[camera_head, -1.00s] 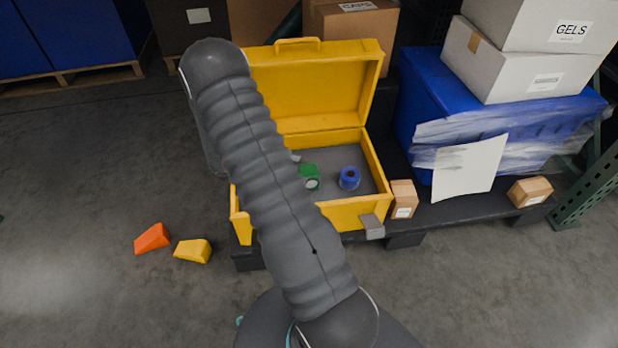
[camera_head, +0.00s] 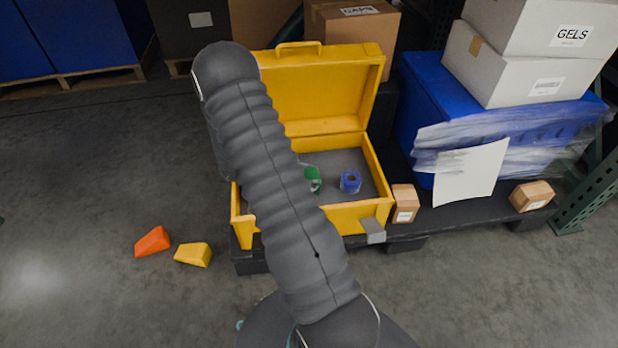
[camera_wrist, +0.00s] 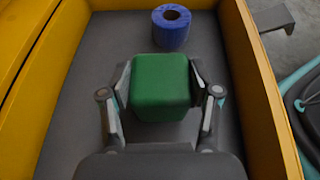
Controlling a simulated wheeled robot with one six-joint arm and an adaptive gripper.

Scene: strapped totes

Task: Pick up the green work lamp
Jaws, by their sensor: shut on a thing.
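The green work lamp (camera_wrist: 160,88) is a green block-like body between the two fingers of my gripper (camera_wrist: 163,97) in the wrist view. The fingers press on its left and right sides, and my gripper is shut on it. In the head view the lamp (camera_head: 313,178) shows partly past my arm, inside the yellow case (camera_head: 363,218). The arm hides my gripper there. I cannot tell whether the lamp touches the case floor.
A blue roll (camera_head: 350,182) stands in the case right of the lamp. The case lid is open at the back. A small carton (camera_head: 404,203) stands against the case's right side. Orange (camera_head: 152,241) and yellow (camera_head: 193,254) wedges lie on the floor at left.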

